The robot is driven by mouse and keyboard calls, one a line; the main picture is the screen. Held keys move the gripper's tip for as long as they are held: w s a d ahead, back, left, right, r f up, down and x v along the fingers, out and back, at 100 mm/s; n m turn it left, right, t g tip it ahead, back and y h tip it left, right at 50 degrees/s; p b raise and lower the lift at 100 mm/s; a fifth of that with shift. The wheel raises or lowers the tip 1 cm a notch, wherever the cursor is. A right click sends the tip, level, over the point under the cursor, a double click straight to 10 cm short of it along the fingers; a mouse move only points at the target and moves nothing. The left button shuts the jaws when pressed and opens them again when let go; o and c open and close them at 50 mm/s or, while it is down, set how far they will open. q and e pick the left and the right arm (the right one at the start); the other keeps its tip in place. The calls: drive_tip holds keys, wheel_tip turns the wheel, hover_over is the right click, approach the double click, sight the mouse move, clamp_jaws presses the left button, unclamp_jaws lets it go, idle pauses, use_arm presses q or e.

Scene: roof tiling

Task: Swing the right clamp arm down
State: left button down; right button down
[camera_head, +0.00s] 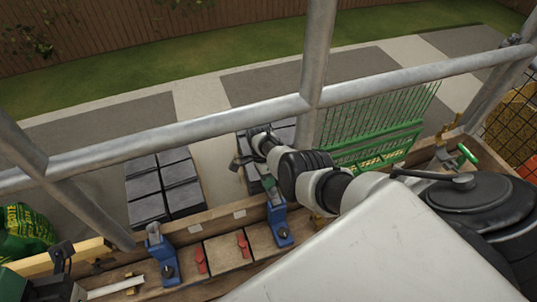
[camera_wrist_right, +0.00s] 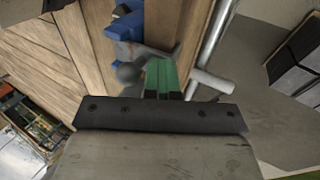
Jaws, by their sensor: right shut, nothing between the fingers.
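The right clamp (camera_head: 279,222) is a blue block on the wooden bench with a dark round knob on its front. In the wrist view its blue body (camera_wrist_right: 126,24) is at top centre, with a grey rounded bar and ball-like end (camera_wrist_right: 130,72) close by. My right gripper (camera_head: 269,186) reaches in from the right and points down just above and behind the clamp. In the wrist view its green fingertips (camera_wrist_right: 160,76) are together, with nothing seen between them, just beside the grey end. I cannot tell whether they touch. The clamp arm's exact angle is partly hidden.
A second blue clamp (camera_head: 161,252) stands to the left, with two red pieces (camera_head: 243,243) between. A metal rail (camera_head: 215,122) and post (camera_head: 318,50) cross beyond the bench. Dark tile stacks (camera_head: 163,187) lie past it. A green rack (camera_head: 375,140) stands right of the gripper.

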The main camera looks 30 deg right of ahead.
drive_tip(key=shift+f, duration=0.1)
drive_tip(key=p+v, duration=0.2)
drive_tip(key=v, duration=0.5)
drive_tip(key=shift+w+r, duration=0.15)
drive_tip(key=shift+r, duration=0.15)
